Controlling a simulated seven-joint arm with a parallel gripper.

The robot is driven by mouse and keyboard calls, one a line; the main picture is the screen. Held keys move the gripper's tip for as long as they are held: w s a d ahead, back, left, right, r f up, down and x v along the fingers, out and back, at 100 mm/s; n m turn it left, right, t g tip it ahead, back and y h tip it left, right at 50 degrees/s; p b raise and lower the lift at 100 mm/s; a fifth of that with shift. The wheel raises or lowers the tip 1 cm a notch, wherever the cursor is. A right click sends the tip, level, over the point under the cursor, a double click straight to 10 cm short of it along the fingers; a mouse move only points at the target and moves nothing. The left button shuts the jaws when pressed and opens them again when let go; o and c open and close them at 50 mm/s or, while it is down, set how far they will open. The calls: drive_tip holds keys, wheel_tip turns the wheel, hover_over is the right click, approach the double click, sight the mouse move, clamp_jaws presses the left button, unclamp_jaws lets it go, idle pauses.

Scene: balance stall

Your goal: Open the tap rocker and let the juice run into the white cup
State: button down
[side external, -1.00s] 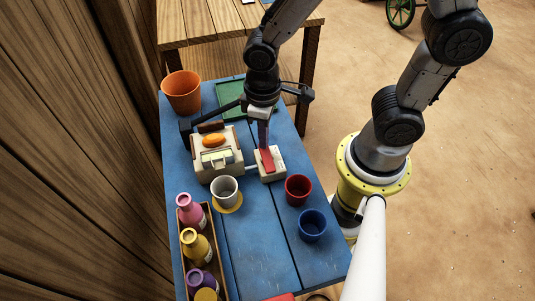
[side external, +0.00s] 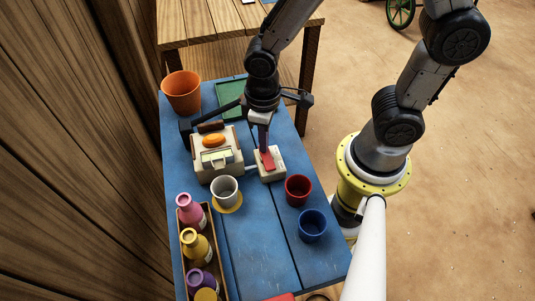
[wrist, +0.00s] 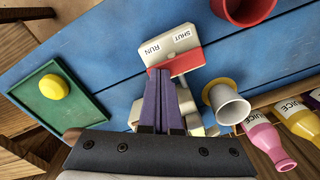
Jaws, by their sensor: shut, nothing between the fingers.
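The tap rocker (side external: 268,160) is a red lever on a cream block (side external: 272,176) on the blue table. In the wrist view the block (wrist: 172,42) carries the labels SHUT and RUN, with part of the red rocker (wrist: 190,60) showing. My gripper (side external: 264,149) is shut and empty, pointing down at the rocker; its purple fingertips (wrist: 160,72) overlap the red edge in the wrist view. I cannot tell whether they touch. The white cup (side external: 224,187) stands upright on a yellow disc (side external: 230,209), in front of the cream dispenser (side external: 218,172).
A red cup (side external: 298,190) and a blue cup (side external: 313,226) stand right of the white cup. A tray of juice bottles (side external: 196,247) lies along the left edge. An orange pot (side external: 182,92) and a green tray (side external: 229,103) are at the back. The front middle is clear.

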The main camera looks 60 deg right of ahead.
drive_tip(key=shift+r, duration=3.45)
drive_tip(key=d+r+m+t, duration=0.25)
drive_tip(key=d+r, duration=0.25)
drive_tip(key=r, duration=0.3)
drive_tip(key=s+d+r+t, duration=0.3)
drive_tip(key=s+d+r, duration=0.1)
drive_tip(key=s, duration=0.3)
drive_tip(key=shift+s, duration=0.15)
